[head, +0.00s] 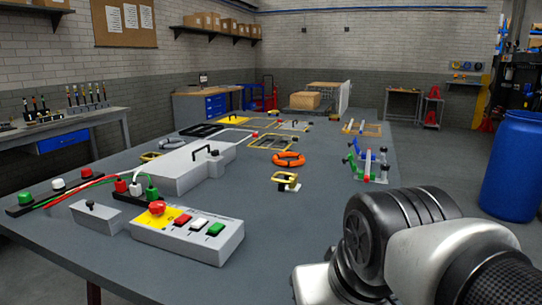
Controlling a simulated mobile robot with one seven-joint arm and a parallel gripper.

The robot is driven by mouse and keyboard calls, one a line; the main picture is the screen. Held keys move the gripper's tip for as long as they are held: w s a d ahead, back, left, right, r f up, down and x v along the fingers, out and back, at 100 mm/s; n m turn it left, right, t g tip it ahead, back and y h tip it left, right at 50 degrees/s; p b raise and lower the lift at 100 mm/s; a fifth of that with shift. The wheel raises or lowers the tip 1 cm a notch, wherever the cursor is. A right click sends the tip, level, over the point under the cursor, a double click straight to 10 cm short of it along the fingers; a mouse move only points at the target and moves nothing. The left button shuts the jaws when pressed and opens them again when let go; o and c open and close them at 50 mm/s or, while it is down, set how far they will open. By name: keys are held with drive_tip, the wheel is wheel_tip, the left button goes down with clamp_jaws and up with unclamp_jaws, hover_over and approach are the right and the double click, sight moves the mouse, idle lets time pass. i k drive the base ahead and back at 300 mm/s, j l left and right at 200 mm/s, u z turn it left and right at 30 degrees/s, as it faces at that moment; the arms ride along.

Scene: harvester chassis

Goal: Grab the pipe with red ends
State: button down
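A small rack (378,180) stands near the right edge of the grey table. It holds several short pipes with coloured ends, seen small. My arm fills the lower right, in front of the table's right side. My gripper is out of view, so its opening and any contact do not show.
On the table (270,255) are a button box (188,235), a grey housing (178,168), an orange ring (289,159), a yellow-handled part (286,181) and a wooden rack (362,128). A blue barrel (512,165) stands at right. Bare tabletop lies left of the pipe rack.

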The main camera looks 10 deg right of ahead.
sight(367, 177)
drive_tip(key=l, duration=2.2)
drive_tip(key=i, duration=0.05)
